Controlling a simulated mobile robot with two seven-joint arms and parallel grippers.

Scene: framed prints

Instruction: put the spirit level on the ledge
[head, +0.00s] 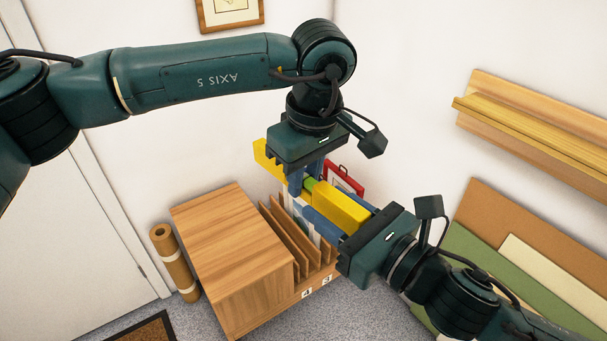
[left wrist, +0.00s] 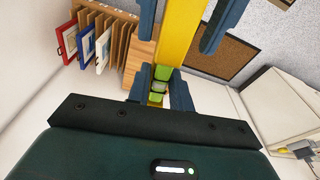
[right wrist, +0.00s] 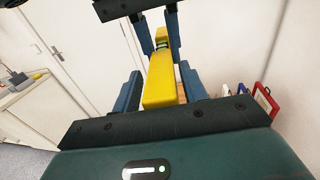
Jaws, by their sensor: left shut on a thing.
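The yellow spirit level (head: 340,206), with a green vial section, is held in the air, tilted, in front of the low cabinet. My left gripper (head: 307,185) is shut on it near its middle; the level also shows in the left wrist view (left wrist: 181,35). My right gripper (head: 340,222) is open, with its fingers on either side of the level's near end. In the right wrist view, gaps show between those fingers and the level (right wrist: 160,80). The wooden ledge (head: 535,122) is on the right wall, and its visible top looks empty.
A wooden cabinet (head: 225,240) with upright dividers and framed prints stands below the grippers. A brown roll (head: 173,262) leans beside it. Brown, green and cream boards (head: 520,225) lean below the ledge. A framed picture (head: 230,12) hangs behind my left arm.

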